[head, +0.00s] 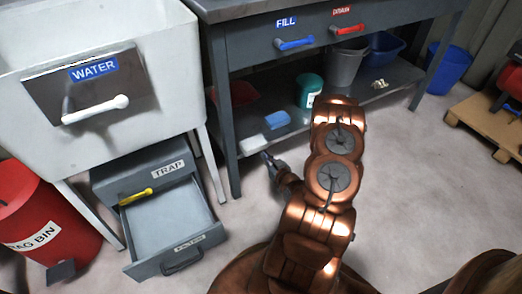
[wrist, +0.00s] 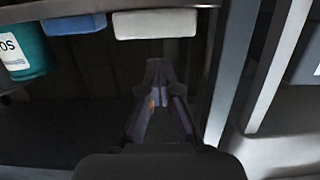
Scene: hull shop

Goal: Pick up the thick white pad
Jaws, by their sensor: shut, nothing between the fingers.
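The thick white pad (head: 252,144) lies near the left end of the workbench's lower shelf (head: 300,130), close to its front edge. My gripper (head: 268,158) is just in front of that shelf, near the pad, shut and empty. In the wrist view the pad (wrist: 155,24) is at the top centre, beyond the fingertips of my gripper (wrist: 160,66). The fingers appear apart from the pad. My arm hides part of the shelf in the head view.
A blue pad (head: 277,119) and a teal canister (head: 309,90) stand on the same shelf. A bench leg (head: 222,130) is left of the white pad. An open trap drawer (head: 175,228) juts out at left. The floor (head: 420,190) at right is clear.

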